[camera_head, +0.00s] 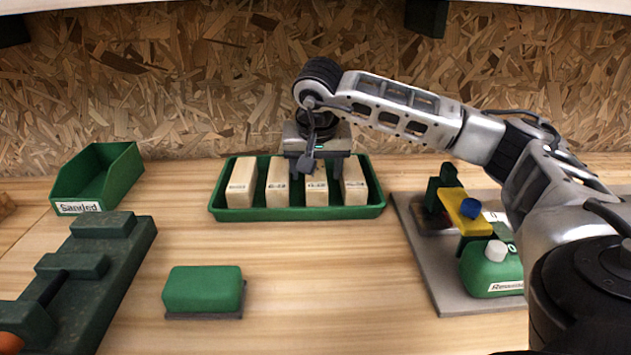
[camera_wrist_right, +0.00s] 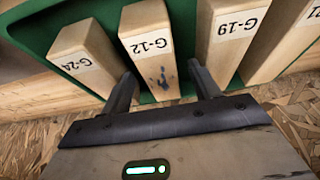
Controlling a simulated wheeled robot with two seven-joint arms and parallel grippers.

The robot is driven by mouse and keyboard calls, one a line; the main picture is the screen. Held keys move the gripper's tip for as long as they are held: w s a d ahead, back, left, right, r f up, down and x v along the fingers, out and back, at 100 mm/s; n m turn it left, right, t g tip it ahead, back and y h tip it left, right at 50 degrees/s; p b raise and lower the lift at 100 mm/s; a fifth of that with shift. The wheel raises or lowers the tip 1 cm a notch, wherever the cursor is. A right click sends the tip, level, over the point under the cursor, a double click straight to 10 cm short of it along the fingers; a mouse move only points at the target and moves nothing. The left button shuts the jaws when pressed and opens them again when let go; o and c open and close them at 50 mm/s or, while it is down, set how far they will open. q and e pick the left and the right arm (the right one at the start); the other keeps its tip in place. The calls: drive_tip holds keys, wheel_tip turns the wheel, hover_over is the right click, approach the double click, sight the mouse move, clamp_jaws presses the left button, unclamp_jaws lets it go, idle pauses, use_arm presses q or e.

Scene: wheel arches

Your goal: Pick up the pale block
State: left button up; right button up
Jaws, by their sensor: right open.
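Several pale wooden blocks stand in a row in a green tray (camera_head: 228,214) at the back of the table. In the head view they are the leftmost block (camera_head: 241,184), a second (camera_head: 278,186), a third (camera_head: 316,195) and the rightmost (camera_head: 355,184). My right gripper (camera_head: 319,169) is open and points down at the third block. In the wrist view its fingers (camera_wrist_right: 162,72) lie on either side of the block labelled G-12 (camera_wrist_right: 143,18), which has dark marks. Contact cannot be told. Blocks labelled G-24 (camera_wrist_right: 92,45) and G-19 (camera_wrist_right: 232,32) flank it. My left gripper is out of view.
A green bin labelled "Sanded" (camera_head: 100,175) and a dark green fixture (camera_head: 85,270) are at left. A green block (camera_head: 203,288) lies front centre. A grey board (camera_head: 425,262) with a green bottle (camera_head: 484,272) is at right. The chipboard wall (camera_head: 200,70) rises behind the tray.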

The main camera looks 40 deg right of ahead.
drive_tip(key=c, duration=1.1)
drive_tip(key=shift+r, duration=0.15)
